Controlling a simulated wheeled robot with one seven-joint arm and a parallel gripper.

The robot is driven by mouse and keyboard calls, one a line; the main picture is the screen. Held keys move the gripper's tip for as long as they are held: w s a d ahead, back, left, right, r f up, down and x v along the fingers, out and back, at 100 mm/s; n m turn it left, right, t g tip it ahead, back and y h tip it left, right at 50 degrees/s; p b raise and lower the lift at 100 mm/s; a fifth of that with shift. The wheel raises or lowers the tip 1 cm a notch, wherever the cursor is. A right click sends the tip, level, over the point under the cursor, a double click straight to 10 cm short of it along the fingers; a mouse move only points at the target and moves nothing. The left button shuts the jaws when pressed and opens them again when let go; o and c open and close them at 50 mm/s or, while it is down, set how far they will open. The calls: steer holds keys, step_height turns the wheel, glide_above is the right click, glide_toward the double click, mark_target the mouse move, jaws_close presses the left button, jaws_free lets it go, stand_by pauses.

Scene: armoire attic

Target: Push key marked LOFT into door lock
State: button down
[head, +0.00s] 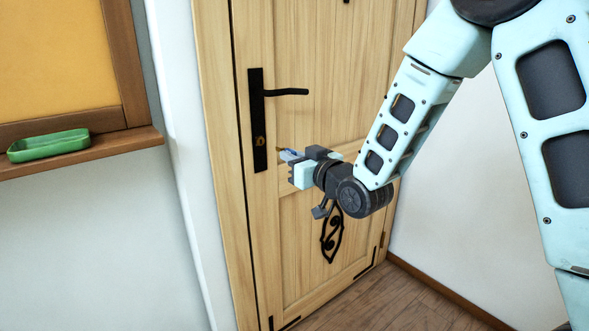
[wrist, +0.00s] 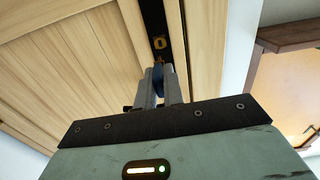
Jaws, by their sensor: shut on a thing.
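The wooden door (head: 313,60) is closed, with a black lock plate (head: 257,100) and a lever handle (head: 291,92) near its left edge. A brass keyhole (head: 260,141) sits low on the plate; it also shows in the wrist view (wrist: 160,43). My gripper (head: 289,156) is in front of the door, just right of and slightly below the keyhole. It is shut on a blue-headed key (wrist: 158,82), whose brass tip (wrist: 158,61) points toward the keyhole and looks apart from it. No LOFT marking is readable; the fingers partly hide the key.
A wooden ledge (head: 95,150) on the left wall holds a green tray (head: 48,145) beneath an orange framed panel (head: 58,60). A black scroll ornament (head: 332,235) is on the lower door. Wooden floor (head: 385,300) lies clear at the lower right.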

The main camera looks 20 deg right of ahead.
mark_target(278, 148)
steer(key=shift+f+b, duration=0.1)
steer(key=shift+b, duration=0.2)
steer(key=shift+x, duration=2.9)
steer(key=shift+b, duration=0.7)
steer(key=shift+x, duration=1.85)
steer(key=c, duration=1.4)
jaws_free()
steer(key=shift+c, duration=0.2)
